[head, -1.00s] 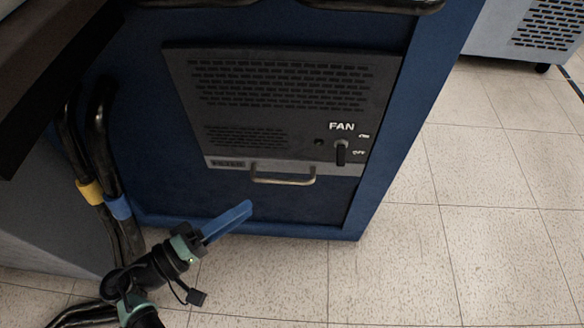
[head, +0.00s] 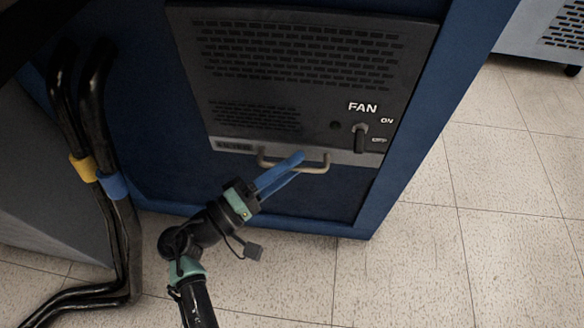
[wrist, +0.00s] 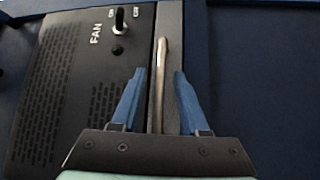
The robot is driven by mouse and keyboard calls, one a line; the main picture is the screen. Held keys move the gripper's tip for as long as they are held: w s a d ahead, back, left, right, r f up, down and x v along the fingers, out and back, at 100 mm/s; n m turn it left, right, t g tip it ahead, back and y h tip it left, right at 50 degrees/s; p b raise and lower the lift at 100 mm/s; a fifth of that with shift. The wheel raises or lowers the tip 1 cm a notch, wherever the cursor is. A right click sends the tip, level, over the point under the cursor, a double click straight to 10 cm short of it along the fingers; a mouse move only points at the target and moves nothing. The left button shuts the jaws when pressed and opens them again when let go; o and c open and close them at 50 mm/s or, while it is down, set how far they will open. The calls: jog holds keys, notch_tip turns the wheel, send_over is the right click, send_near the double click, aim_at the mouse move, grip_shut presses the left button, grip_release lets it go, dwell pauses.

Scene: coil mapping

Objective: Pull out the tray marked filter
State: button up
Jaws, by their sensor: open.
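The filter tray is the light grey strip (head: 345,157) along the bottom of the dark fan panel, with a small label at its left end too blurred to read surely. Its pale metal bar handle (head: 316,170) sticks out below the strip. The tray looks flush with the panel. My gripper (head: 296,164) has blue fingers and reaches the handle from the lower left. In the wrist view my gripper (wrist: 159,73) is open, with the handle (wrist: 160,90) running lengthwise between the fingers, apart from both. I cannot tell how deep the fingertips reach past the bar.
A fan switch (head: 360,138) sits above the handle at right, its lever pointing down near OFF. Black hoses (head: 117,225) with yellow and blue bands run down the left. The blue cabinet (head: 395,180) surrounds the panel. The tiled floor (head: 420,270) in front and right is clear.

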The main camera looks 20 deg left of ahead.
jog(key=shift+w+d+r, duration=0.1)
jog(key=shift+w, duration=0.15)
grip_shut()
dwell(1.4)
